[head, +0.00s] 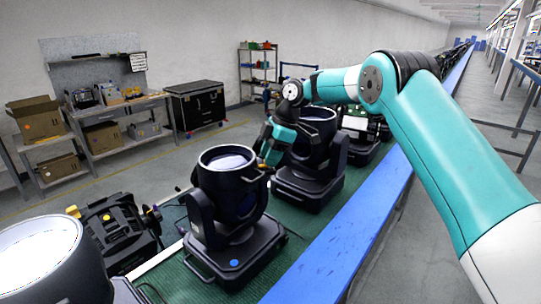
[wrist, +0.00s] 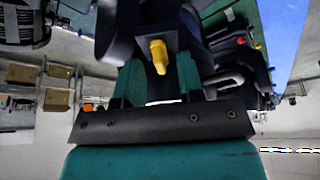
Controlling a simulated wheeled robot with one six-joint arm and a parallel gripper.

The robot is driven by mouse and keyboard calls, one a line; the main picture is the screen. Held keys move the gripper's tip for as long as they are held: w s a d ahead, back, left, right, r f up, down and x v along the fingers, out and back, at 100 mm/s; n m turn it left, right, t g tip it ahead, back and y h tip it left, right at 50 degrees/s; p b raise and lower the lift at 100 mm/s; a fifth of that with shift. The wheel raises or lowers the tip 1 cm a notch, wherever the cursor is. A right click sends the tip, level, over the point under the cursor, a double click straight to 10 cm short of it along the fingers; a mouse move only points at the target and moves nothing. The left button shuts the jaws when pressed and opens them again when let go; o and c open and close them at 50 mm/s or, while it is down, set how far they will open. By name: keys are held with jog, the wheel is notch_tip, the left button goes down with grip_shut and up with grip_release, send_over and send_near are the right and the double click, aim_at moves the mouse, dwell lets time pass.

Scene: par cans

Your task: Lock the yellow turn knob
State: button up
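The yellow turn knob (wrist: 159,56) sits on the dark yoke arm of a black stage light. In the wrist view it stands between the two teal fingers of my gripper (wrist: 159,68), with a visible gap on each side. The fingers are open and do not appear to touch it. In the head view my gripper (head: 268,154) is at the right side of the near upright par can (head: 229,185), beside its upper yoke. The knob is small and partly hidden there.
Another par can (head: 316,150) stands just behind my gripper on the green conveyor (head: 285,256). A black fixture (head: 118,232) lies at the left, and a large can (head: 45,262) fills the near left corner. A blue rail (head: 345,240) edges the conveyor. Shelves and a cabinet (head: 196,105) stand farther back.

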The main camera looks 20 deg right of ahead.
jog(key=p+v, duration=0.3)
jog(key=v, duration=0.4)
jog(key=shift+r, duration=0.2)
jog(key=s+a+m+b, duration=0.1)
jog(key=s+a+b, duration=0.1)
jog(key=s+a+m+b, duration=0.1)
jog(key=s+a+b, duration=0.1)
jog(key=s, duration=0.1)
jog(key=s+a+m+b, duration=0.1)
jog(key=s+a+b, duration=0.1)
jog(key=shift+s+y, duration=0.3)
jog(key=shift+s, duration=0.1)
jog(key=s+f+m+b, duration=0.4)
jog(key=s+f+b, duration=0.2)
jog(key=s, duration=1)
jog(key=s+a+f+m+b, duration=0.1)
jog(key=s+f+m+b, duration=0.3)
jog(key=s, duration=1.3)
notch_tip(320, 180, down, 5)
jog(key=b, duration=0.3)
jog(key=shift+s+a+h, duration=0.15)
jog(key=shift+a+h, duration=0.05)
jog(key=shift+h, duration=0.2)
jog(key=shift+c, duration=0.2)
